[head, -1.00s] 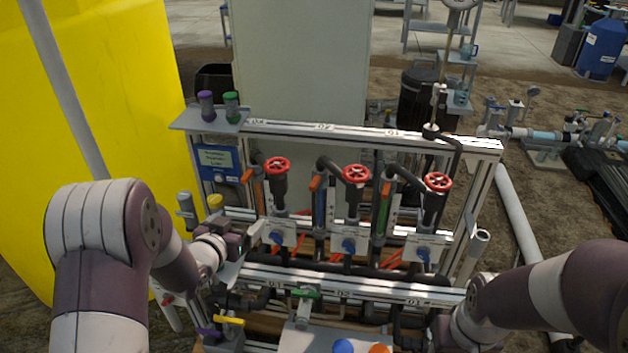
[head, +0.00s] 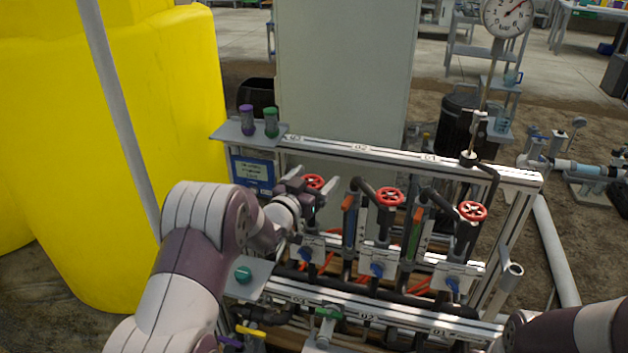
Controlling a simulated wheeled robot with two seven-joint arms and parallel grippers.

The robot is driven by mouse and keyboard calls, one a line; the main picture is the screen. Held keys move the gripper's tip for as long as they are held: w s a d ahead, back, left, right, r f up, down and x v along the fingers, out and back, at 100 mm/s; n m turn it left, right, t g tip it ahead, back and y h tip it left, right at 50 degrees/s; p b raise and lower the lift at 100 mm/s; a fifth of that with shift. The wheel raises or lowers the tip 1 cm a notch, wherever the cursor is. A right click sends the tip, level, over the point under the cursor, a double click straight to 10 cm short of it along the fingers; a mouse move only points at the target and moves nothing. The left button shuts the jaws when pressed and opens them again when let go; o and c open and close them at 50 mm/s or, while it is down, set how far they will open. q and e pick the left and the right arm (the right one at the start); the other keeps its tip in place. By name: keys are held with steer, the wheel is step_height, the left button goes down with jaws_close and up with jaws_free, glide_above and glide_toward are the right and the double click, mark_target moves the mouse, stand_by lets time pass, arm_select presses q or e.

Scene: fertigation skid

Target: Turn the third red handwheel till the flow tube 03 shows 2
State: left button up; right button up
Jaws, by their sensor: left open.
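Three red handwheels stand in a row on the skid. The left one (head: 314,181), under the rail label 03, is the third; the middle one (head: 389,196) and the right one (head: 472,211) are in plain view. My left gripper (head: 315,180) is open at the third handwheel, one pale finger on each side of it in the picture. I cannot tell whether the fingers touch the wheel. Flow tube 03 is hidden behind my left gripper and wrist, so its reading cannot be seen. My right arm shows at the lower right; its gripper is out of the picture.
The flow tube of line 02 (head: 349,226) and that of line 01 (head: 414,238) stand beside their wheels. Blue valve knobs sit below. A top rail (head: 400,156) runs behind the wheels. A shelf (head: 234,132) with two small bottles and a yellow tank (head: 150,150) are left.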

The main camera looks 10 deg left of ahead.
arm_select(q)
steer(key=c, duration=1.1)
steer(key=shift+o, duration=0.2)
